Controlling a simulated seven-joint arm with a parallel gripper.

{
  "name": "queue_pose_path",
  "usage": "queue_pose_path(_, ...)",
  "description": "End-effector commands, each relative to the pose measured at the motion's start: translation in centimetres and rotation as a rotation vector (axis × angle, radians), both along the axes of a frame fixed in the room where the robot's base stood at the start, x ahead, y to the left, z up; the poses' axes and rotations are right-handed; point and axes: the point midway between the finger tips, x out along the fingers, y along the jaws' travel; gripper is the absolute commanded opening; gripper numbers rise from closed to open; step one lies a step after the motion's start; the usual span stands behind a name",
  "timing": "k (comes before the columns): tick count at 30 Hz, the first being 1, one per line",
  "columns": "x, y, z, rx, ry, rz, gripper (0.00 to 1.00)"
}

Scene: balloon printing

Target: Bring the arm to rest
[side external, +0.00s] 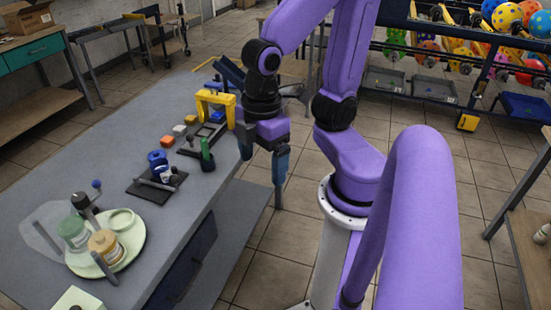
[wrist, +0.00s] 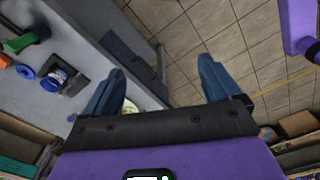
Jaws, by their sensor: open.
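My gripper (side external: 263,166) hangs with its fingers pointing down, beside the right edge of the grey workbench (side external: 60,175) and over the floor in the side external view. In the wrist view my gripper (wrist: 160,78) shows its two blue-grey fingers spread wide apart. Nothing is between them but the tiled floor and part of the bench's side below. The gripper is open and empty, and it touches nothing that I can see.
On the bench are a yellow arch-shaped stand (side external: 216,103), a green item (side external: 206,153), a blue roll (side external: 158,161) on a dark plate, and a pale round tray (side external: 130,245) with jars. A rack of balloon-like balls (side external: 507,16) stands behind. Tiled floor (side external: 260,255) is open beside the bench.

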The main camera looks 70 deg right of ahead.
Motion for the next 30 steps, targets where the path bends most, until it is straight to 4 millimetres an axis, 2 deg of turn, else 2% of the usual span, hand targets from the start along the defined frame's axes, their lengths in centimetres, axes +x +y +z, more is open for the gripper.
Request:
queue_pose_path(3, -1.7, -1.1, -0.5, 0.001, 0.001, -0.006, 0.91)
queue_pose_path(6, -2.2, -1.4, -0.6, 0.003, 0.001, -0.009, 0.91)
queue_pose_path(30, -2.2, -1.4, -0.6, 0.001, 0.002, -0.009, 0.91)
